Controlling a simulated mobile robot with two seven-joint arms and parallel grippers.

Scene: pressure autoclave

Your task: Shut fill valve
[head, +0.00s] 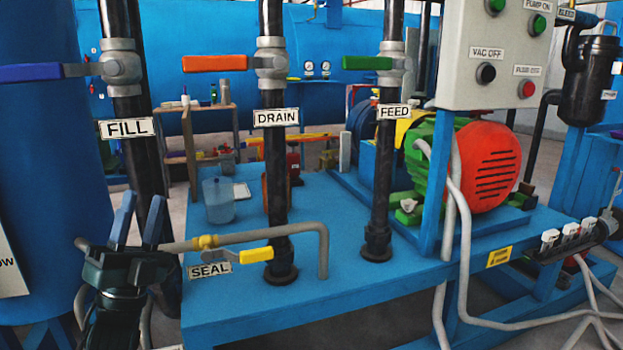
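The fill valve (120,66) is a grey metal body on the black vertical pipe at the upper left of the head view. Its blue lever (32,72) points left, level and crosswise to the pipe. A white FILL label (127,128) is on the pipe below it. My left gripper (142,204) is at the lower left, well below the valve and label, with its two blue fingers pointing up. The fingers are apart, with nothing seen held between them. My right gripper is not in view.
The drain valve's orange lever (215,63) and the feed valve's green lever (367,63) also point left. A SEAL valve with a yellow lever (256,255) sits on a bent pipe just right of my gripper. A large blue tank (45,170) stands at the left.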

